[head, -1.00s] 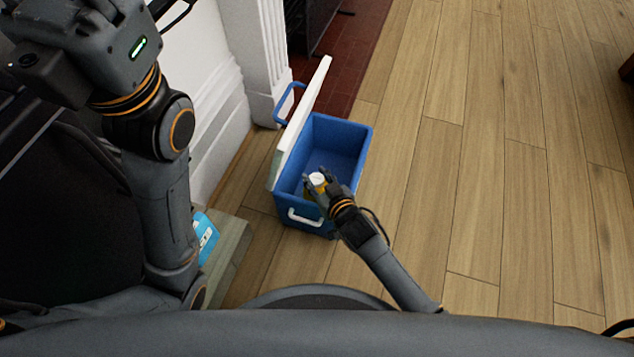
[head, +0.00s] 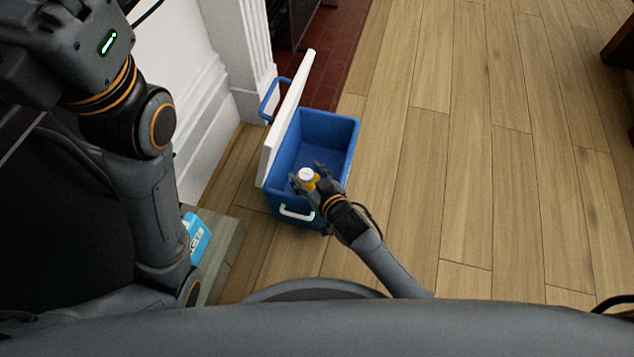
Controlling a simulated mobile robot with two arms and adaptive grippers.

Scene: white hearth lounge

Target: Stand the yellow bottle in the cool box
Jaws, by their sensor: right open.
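The blue cool box (head: 351,140) stands on the wood floor with its white lid (head: 287,115) tipped open to the left. The yellow bottle (head: 310,184), with a white cap, is upright or nearly so at the near end of the box's opening. My right gripper (head: 306,176) is open, with its fingers around the bottle. The fingers hide part of the bottle. I cannot tell whether its base rests on the box floor. My left arm fills the left side, but its gripper is out of view.
A white wall and fireplace column (head: 238,45) stand left of the box, with red tiles (head: 334,60) behind it. A blue-and-white package (head: 196,237) lies on a greyish ledge (head: 224,250) at the near left. The wood floor (head: 470,150) to the right is clear.

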